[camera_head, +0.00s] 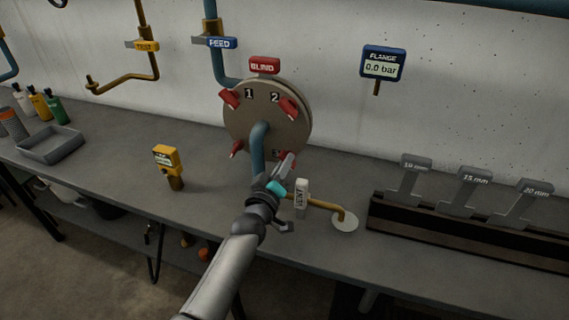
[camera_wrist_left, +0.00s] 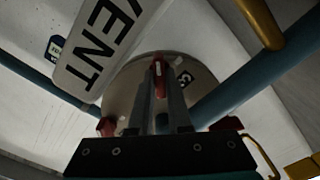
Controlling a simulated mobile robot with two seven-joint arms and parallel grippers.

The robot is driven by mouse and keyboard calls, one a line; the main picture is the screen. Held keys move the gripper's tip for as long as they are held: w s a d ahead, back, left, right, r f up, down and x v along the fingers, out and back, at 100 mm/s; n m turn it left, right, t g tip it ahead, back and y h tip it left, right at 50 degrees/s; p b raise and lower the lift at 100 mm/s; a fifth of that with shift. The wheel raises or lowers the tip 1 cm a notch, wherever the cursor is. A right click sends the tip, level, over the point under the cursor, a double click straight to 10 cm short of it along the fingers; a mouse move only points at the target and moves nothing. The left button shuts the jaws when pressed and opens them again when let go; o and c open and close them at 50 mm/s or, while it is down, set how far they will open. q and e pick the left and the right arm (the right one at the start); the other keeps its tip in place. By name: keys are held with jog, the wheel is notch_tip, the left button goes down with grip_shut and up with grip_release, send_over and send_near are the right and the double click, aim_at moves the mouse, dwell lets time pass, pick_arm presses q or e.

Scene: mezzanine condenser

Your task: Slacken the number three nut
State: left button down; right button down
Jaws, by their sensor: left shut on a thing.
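The round flange (camera_head: 265,115) on the blue pipe carries red nuts near its rim, with "1" and "2" readable beside the upper ones. My left gripper (camera_head: 287,164) is at the flange's lower right, where the number three label (camera_head: 276,154) is partly hidden behind it. In the left wrist view, the two fingers (camera_wrist_left: 160,92) are shut on a red nut (camera_wrist_left: 159,78), beside a dark number plate (camera_wrist_left: 185,77) that seems to read 3. The gripper covers most of this nut in the head view. My right gripper is not in view.
A white VENT tag (camera_head: 302,195) on a brass pipe stands close right of my left wrist. A yellow device (camera_head: 168,166) stands left on the bench. A blue gauge (camera_head: 382,63) reads 0.0 bar.

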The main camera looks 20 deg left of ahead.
pick_arm(q)
jog(key=c, duration=0.9)
grip_release()
jog(key=shift+o, duration=0.2)
jog(key=s+p, duration=0.2)
jog(key=s, duration=1.3)
jog(key=shift+a, duration=0.25)
